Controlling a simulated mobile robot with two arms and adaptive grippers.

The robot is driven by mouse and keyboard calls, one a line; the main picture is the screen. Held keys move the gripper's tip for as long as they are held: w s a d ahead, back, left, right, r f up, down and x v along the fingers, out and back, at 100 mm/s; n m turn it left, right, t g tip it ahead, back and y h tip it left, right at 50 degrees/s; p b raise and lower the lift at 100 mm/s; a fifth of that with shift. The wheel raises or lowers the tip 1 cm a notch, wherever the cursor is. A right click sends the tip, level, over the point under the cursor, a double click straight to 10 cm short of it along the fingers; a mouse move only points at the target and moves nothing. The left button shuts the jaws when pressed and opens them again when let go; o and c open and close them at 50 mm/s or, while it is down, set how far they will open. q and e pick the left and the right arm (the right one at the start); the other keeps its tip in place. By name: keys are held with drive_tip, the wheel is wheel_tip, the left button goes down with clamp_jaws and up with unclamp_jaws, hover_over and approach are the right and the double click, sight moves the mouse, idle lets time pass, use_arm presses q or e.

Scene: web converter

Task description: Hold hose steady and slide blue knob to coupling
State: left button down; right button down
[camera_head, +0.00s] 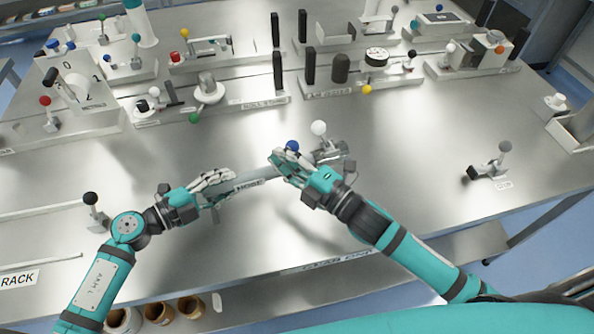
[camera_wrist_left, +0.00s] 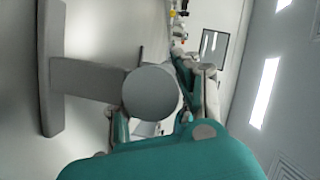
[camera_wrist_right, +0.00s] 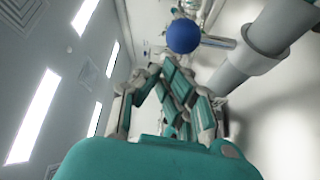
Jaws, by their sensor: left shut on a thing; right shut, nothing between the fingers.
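The grey hose (camera_head: 250,181), labelled HOSE, lies across the middle of the metal table; its round end (camera_wrist_left: 152,93) faces the left wrist camera. My left gripper (camera_head: 228,181) is shut on the hose near its left end. The blue knob (camera_head: 292,146) stands up behind the hose; it also shows in the right wrist view (camera_wrist_right: 183,36), just past the fingertips. My right gripper (camera_head: 280,163) is shut and empty, close beside the knob on the near side. Whether it touches the knob cannot be told. The coupling (camera_head: 330,152) with a white ball lever (camera_head: 318,128) is right of the knob.
A clamp labelled STOP (camera_head: 490,165) stands far right. A black ball lever (camera_head: 90,199) is beside my left arm. Several fixtures, including a green-knobbed one (camera_head: 207,90), line the back. Bare table lies between the coupling and the STOP clamp.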

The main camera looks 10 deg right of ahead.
use_arm(q)
drive_tip(key=shift+s+f, duration=0.25)
drive_tip(key=shift+f, duration=0.45)
use_arm(e)
drive_tip(key=s+d, duration=0.3)
drive_tip(key=s, duration=0.6)
drive_tip(key=shift+s, duration=0.15)
use_arm(q)
drive_tip(key=shift+w+r+p, duration=0.1)
drive_tip(key=shift+r+p, duration=0.25)
drive_tip(key=shift+p, duration=0.15)
use_arm(e)
drive_tip(key=shift+r, duration=0.45)
use_arm(q)
drive_tip(key=c, duration=1.2)
unclamp_jaws()
drive_tip(key=o, duration=0.3)
drive_tip(key=shift+w+r, duration=0.15)
drive_tip(key=shift+r, duration=0.1)
use_arm(e)
drive_tip(key=shift+a, duration=0.1)
use_arm(q)
drive_tip(key=shift+o, duration=0.2)
drive_tip(key=shift+a, duration=0.1)
drive_tip(key=v, duration=1.2)
